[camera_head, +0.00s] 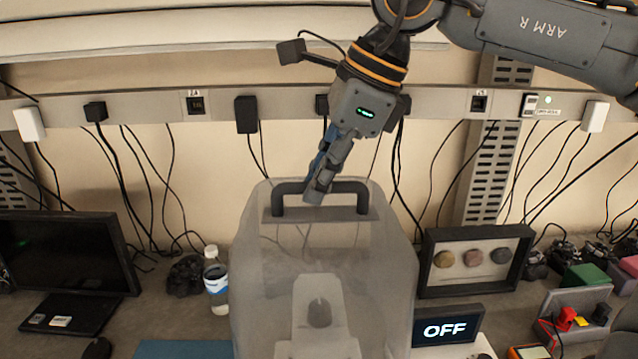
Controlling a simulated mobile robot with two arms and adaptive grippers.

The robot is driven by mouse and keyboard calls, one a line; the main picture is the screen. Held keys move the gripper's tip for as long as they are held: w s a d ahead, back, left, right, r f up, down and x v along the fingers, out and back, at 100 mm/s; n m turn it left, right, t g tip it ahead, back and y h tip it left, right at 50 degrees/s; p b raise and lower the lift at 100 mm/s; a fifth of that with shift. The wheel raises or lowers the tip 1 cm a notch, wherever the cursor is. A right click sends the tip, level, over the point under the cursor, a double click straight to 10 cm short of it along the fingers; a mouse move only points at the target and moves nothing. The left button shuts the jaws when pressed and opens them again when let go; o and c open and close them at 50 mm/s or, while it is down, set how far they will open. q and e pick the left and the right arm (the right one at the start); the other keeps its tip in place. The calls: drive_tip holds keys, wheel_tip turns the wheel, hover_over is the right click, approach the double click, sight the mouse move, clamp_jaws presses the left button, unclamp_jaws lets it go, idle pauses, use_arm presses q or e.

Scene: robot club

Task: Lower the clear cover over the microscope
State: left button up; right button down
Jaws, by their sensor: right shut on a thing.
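The clear cover (385,260) is a tall, frosted, see-through hood with a dark handle (345,187) on top. It stands upright at the middle of the bench. The microscope (322,312) shows blurred through its lower front, behind the cover's wall. My right gripper (316,196) comes down from above and is shut on the left part of the handle. The cover's bottom edge is out of the picture, so I cannot tell whether it touches the bench. My left gripper is not in view.
An "OFF" display (447,326) and a framed set of discs (473,262) stand close on the right. A power rail (285,106) with hanging cables runs behind.

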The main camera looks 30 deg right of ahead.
wheel_tip(320, 180, up, 13)
drive_tip(key=w+p, duration=0.1)
drive_tip(key=p, duration=0.8)
drive_tip(key=shift+d, duration=0.35)
drive_tip(key=shift+s+a+f, duration=0.15)
drive_tip(key=shift+s+f, duration=0.05)
drive_tip(key=shift+f, duration=0.15)
drive_tip(key=shift+f, duration=0.15)
drive_tip(key=shift+f+b, duration=0.1)
drive_tip(key=shift+b, duration=0.2)
